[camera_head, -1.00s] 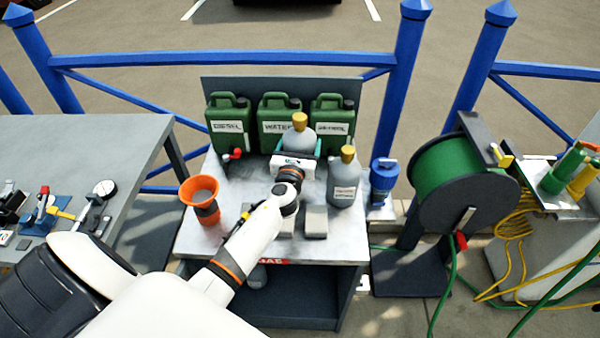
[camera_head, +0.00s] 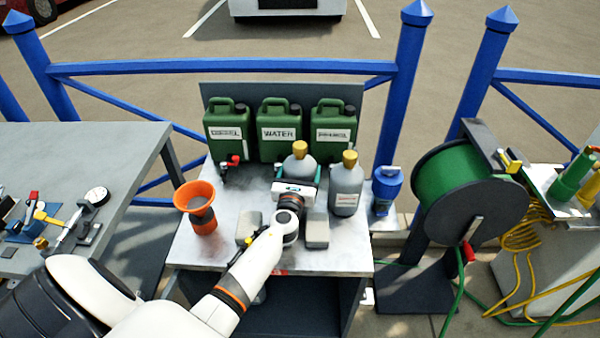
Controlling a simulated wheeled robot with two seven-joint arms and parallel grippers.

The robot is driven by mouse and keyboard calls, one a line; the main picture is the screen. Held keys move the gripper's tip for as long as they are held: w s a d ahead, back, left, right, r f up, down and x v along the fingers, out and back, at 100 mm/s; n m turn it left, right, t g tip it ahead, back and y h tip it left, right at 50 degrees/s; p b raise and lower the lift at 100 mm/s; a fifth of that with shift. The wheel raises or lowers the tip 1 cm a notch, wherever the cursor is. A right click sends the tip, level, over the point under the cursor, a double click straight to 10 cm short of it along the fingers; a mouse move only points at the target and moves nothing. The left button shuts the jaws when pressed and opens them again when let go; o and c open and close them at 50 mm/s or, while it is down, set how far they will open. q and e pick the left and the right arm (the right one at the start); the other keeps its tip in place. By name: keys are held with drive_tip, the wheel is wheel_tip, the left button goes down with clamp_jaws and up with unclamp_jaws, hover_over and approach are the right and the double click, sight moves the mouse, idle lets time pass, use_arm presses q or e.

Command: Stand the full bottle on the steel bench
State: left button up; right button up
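A grey bottle with a yellow cap (camera_head: 299,166) is between the teal fingers of my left gripper (camera_head: 297,181), which is shut on it. The bottle looks upright; its lower part is hidden behind the gripper, so I cannot tell whether its base touches the steel bench (camera_head: 345,252). A second grey bottle with a yellow cap and a label (camera_head: 346,190) stands on the bench just right of the gripper. I cannot tell from the look of the bottles which is full. My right gripper is not in view.
Green jerrycans (camera_head: 279,130) stand along the bench's back. An orange funnel (camera_head: 200,208) stands at left, a grey block (camera_head: 317,230) near the gripper, and a blue container (camera_head: 385,190) at right. A green hose reel (camera_head: 465,190) is further right. The bench's front right is clear.

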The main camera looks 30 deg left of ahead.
use_arm(q)
drive_tip(key=o, duration=1.5)
drive_tip(key=shift+o, duration=0.2)
drive_tip(key=v, duration=1.2)
drive_tip(key=shift+d, duration=0.1)
